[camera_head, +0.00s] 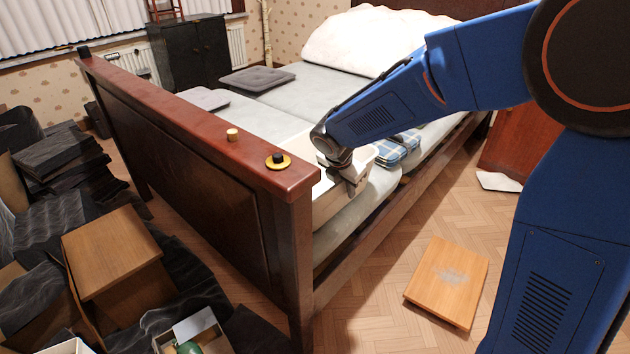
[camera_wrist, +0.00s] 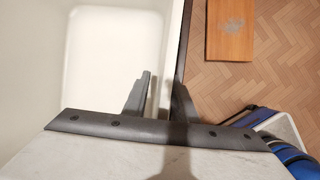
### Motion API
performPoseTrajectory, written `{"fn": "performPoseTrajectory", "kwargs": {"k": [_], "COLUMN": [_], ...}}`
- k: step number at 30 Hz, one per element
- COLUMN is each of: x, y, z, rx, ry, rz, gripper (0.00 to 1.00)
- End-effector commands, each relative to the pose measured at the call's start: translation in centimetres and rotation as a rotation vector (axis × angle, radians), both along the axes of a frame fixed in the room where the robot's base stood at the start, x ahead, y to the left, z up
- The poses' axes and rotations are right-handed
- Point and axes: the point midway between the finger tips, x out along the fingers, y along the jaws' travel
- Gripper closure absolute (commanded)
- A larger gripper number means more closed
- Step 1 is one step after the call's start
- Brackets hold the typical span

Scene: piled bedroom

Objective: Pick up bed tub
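The bed tub (camera_head: 327,197) is a cream-white open box on the mattress, just behind the footboard. In the wrist view its pale, empty-looking inside (camera_wrist: 112,65) fills the upper left. My gripper (camera_head: 348,180) is at the tub's wall on the right side of the bed. In the wrist view my gripper (camera_wrist: 163,78) has one finger inside the tub and one outside, with the wall between them. The arm hides part of the tub in the head view.
The dark wooden footboard (camera_head: 190,165) stands beside the tub, with small items on its top. A folded plaid cloth (camera_head: 398,150) lies on the bed near my gripper. Boxes and dark cloth crowd the left.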

Motion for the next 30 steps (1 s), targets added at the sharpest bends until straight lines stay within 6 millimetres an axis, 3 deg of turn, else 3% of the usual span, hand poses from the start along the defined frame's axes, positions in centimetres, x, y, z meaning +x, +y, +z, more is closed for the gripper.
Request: {"fn": "performPoseTrajectory", "kwargs": {"k": [5, 8, 9, 30], "x": [0.0, 0.0, 0.0, -0.01], "y": [0.0, 0.0, 0.0, 0.0], "z": [0.01, 0.02, 0.02, 0.06], "rx": [0.0, 0.0, 0.0, 0.001], "ry": [0.0, 0.0, 0.0, -0.001], "rz": [0.0, 0.0, 0.0, -0.001], "gripper": [0.75, 0.99, 1.0, 1.0]}}
